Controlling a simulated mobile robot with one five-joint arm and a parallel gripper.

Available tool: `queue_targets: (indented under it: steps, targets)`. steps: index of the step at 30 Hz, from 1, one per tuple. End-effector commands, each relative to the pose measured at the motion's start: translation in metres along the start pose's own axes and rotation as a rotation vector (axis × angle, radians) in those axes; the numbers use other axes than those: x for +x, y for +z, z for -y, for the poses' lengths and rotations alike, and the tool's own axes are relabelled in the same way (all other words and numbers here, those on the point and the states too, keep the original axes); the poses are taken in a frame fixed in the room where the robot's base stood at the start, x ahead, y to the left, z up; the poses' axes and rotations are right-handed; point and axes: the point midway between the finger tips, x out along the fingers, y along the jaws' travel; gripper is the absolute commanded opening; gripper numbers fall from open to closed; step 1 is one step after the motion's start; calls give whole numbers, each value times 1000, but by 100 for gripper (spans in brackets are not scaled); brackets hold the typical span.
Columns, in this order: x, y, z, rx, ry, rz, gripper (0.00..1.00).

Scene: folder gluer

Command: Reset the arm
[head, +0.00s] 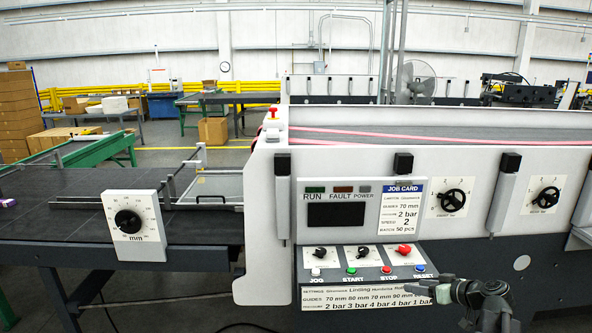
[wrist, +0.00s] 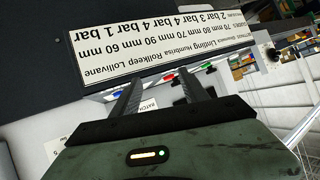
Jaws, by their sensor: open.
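My gripper (head: 432,286) reaches in from the right in the head view, in front of the lower edge of the machine's control panel (head: 300,262). Its two dark fingers also show in the wrist view (wrist: 160,90), spread apart with nothing gripped between them. My arm is bent at the lower right of the head view. The blue RESET button (head: 420,268) is just above the fingers in the head view. Red STOP (head: 386,270) and green START (head: 350,271) buttons are to its left. Contact with the panel cannot be told.
A settings label (head: 366,297) is on the panel front, close to the fingers; it appears upside down in the wrist view (wrist: 165,40). A dial (head: 128,221) and dark conveyor (head: 60,195) are at left. The machine body (head: 264,215) fills the middle and right.

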Motion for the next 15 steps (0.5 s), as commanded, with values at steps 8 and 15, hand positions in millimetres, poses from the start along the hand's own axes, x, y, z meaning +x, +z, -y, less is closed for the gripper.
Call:
queue_targets:
  steps: [8, 15]
  targets:
    - [92, 99, 202, 180, -37, 676, 52]
    - [83, 145, 274, 227, 262, 983, 52]
